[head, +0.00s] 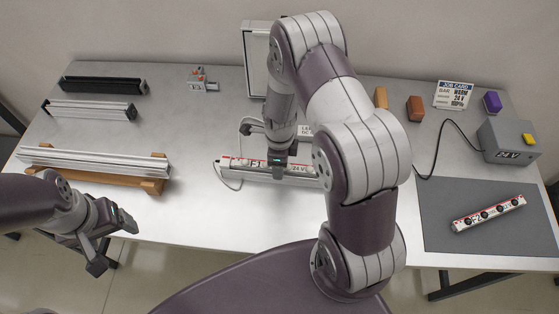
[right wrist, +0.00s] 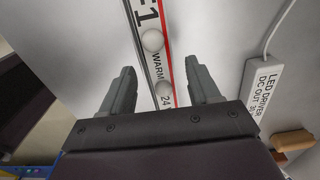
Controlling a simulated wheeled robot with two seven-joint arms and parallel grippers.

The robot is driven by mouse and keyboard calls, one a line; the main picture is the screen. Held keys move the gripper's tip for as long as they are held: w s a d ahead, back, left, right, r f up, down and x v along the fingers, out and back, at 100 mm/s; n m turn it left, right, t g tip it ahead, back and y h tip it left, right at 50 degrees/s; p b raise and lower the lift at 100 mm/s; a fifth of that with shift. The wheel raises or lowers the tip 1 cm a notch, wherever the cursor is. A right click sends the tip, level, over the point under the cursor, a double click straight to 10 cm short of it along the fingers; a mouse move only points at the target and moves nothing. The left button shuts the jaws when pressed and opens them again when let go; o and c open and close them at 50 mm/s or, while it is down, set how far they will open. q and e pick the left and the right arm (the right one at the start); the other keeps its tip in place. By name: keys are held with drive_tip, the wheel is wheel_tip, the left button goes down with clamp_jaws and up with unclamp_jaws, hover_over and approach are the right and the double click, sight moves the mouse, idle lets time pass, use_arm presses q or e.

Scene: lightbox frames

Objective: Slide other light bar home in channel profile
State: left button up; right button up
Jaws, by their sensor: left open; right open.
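A light bar marked "-1 WARM 24 V" (head: 240,162) lies at the middle of the table, partly behind my right arm. My right gripper (head: 279,170) is over it; in the right wrist view the open fingers (right wrist: 158,88) stand on either side of the bar (right wrist: 152,42). Contact cannot be told. Another light bar marked "-2" (head: 488,213) lies on the grey mat at the right. A long silver profile (head: 95,158) rests on wooden supports at the left. My left gripper (head: 108,244) is open and empty near the table's front left edge.
A black profile (head: 103,85) and a shorter silver one (head: 90,110) lie at the back left. A white LED driver (right wrist: 263,88) with a cable is beside the middle bar. A 24 V box (head: 508,143) stands behind the grey mat (head: 440,236). A white panel (head: 255,60) stands at the back.

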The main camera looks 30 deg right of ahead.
wheel_tip(320, 180, up, 13)
drive_tip(key=b, duration=0.1)
drive_tip(key=shift+f+b, duration=0.15)
drive_tip(key=shift+b, duration=0.25)
